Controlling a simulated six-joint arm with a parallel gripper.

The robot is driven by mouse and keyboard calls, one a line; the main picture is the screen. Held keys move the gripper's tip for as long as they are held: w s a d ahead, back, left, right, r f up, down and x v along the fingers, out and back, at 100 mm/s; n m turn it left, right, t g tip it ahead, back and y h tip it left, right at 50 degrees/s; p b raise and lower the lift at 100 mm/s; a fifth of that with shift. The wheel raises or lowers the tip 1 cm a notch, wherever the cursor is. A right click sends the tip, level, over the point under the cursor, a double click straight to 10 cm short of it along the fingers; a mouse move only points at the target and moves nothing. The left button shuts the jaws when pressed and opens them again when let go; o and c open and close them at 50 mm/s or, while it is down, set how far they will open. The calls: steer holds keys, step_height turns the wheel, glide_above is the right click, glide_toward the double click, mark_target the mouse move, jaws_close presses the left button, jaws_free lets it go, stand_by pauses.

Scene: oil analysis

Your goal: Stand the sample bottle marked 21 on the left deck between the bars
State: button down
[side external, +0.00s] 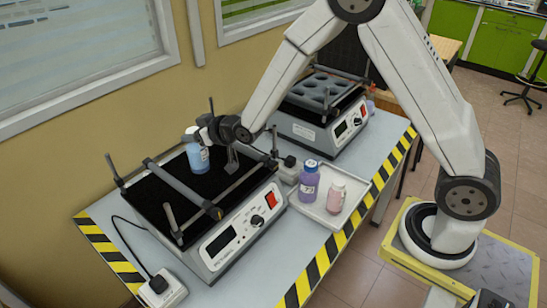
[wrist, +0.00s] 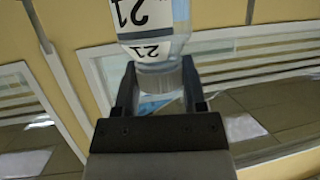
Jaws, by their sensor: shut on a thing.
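The sample bottle marked 21 (side external: 199,158) holds pale blue liquid and hangs upright from my gripper (side external: 194,135). In the wrist view the bottle (wrist: 150,18) shows "21" on its label. My gripper (wrist: 161,82) is shut on its ribbed cap (wrist: 163,78). In the side view the bottle is over the back part of the left deck (side external: 156,199), a black plate on a shaker with grey bars (side external: 183,187) across it. Whether its base touches the deck cannot be told. My wrist hides part of the deck's back right.
A white tray (side external: 310,207) at the right front holds a purple bottle (side external: 309,184) and a pink bottle (side external: 336,197). A second shaker (side external: 322,118) with a holed rack stands behind. Upright posts (side external: 115,171) rise at the left deck's corners. A power block (side external: 161,290) lies front left.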

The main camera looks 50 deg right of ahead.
mark_target(197, 144)
steer(key=shift+w+f, duration=0.15)
steer(key=shift+f, duration=1.45)
steer(key=shift+f, duration=0.1)
steer(key=shift+c, duration=0.7)
jaws_free()
steer(key=v, duration=1.2)
